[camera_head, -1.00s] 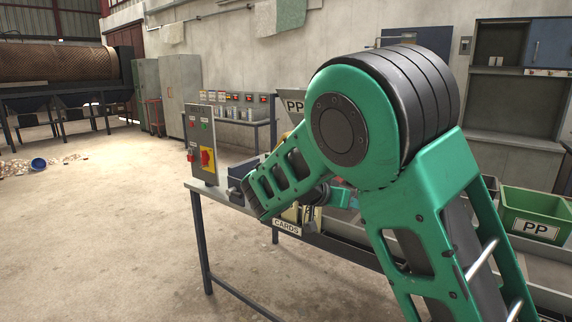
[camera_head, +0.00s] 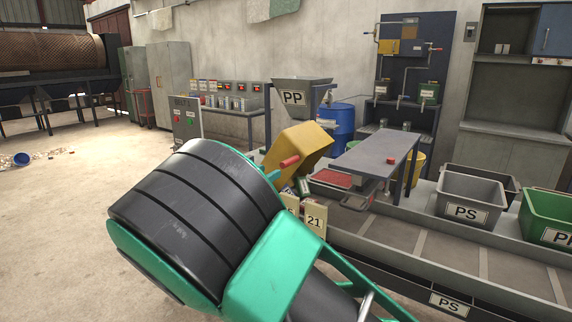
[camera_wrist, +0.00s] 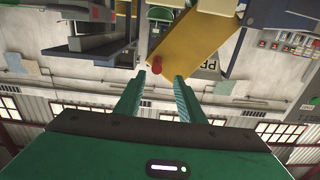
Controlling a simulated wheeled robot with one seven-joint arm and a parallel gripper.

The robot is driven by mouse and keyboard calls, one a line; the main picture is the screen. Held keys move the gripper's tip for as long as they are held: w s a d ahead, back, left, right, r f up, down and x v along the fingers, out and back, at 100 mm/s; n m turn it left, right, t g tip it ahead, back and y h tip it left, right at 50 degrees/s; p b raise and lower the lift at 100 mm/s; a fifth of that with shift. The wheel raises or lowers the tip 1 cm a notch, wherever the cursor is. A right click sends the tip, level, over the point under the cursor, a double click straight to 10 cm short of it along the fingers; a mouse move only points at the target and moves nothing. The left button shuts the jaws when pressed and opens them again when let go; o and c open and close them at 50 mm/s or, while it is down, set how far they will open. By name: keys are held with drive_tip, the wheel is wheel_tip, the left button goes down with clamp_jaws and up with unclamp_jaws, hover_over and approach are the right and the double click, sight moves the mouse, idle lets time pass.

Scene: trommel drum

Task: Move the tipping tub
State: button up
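The tipping tub is a yellow, box-shaped tub (camera_head: 301,146) with a red handle (camera_head: 289,161). It sits tilted over the sorting bench in the middle of the head view. In the wrist view the yellow tub (camera_wrist: 200,42) fills the top centre, and its red handle (camera_wrist: 157,66) sticks out towards me. My gripper (camera_wrist: 158,76) is open, its two green fingers apart, with the handle showing between the fingertips. I cannot tell whether the handle is inside the fingers or just beyond them.
A grey hopper marked PP (camera_head: 296,95) stands behind the tub. A grey raised table (camera_head: 375,152) is at its right. Grey PS bin (camera_head: 468,200) and green bin (camera_head: 548,212) line the bench. A control box (camera_head: 187,122) stands left. The floor at left is mostly clear.

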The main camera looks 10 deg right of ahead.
sight(287, 163)
drive_tip(key=x, duration=1)
drive_tip(key=shift+d+f, duration=0.1)
drive_tip(key=shift+d, duration=0.2)
drive_tip(key=shift+s, duration=0.1)
drive_tip(key=shift+c, duration=0.4)
clamp_jaws()
